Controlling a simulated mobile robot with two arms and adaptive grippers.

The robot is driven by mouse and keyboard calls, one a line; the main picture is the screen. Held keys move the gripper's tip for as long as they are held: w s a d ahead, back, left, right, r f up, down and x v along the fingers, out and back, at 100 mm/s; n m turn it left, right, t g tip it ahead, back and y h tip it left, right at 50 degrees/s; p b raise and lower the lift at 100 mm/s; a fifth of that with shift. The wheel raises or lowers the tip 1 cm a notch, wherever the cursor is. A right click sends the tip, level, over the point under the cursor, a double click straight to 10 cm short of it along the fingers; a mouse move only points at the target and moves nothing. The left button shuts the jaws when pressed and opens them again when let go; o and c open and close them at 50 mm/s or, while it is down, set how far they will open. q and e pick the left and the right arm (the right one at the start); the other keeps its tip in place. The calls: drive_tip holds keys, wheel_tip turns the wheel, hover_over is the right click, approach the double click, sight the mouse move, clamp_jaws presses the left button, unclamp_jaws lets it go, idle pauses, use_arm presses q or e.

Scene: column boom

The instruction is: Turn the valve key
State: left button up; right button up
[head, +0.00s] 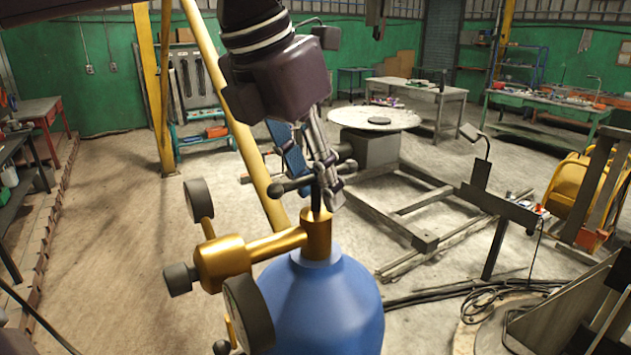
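A blue gas cylinder (322,305) stands upright in the lower middle of the head view. A brass valve body (230,258) with dark round gauges sits on its top left. The valve key (296,184) is a dark cross handle with knobbed ends, on top of the brass stem (318,230). My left gripper (318,176) comes down from above at the key. Its fingers, one with a blue face, lie on either side of the key's hub, overlapping it in the picture. Whether they press on the key cannot be told. My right gripper is not in view.
Gauges (198,200) and (248,312) stick out left of the cylinder. A yellow slanted post (235,125) rises behind it. A metal frame (430,225) and black cables (480,292) lie on the floor to the right. The floor on the left (110,240) is clear.

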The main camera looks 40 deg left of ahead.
use_arm(q)
drive_tip(key=v, duration=1.1)
drive_tip(key=shift+r, duration=0.35)
drive_tip(key=shift+s+a+r, duration=0.1)
drive_tip(key=shift+r, duration=0.05)
drive_tip(key=shift+a, duration=0.1)
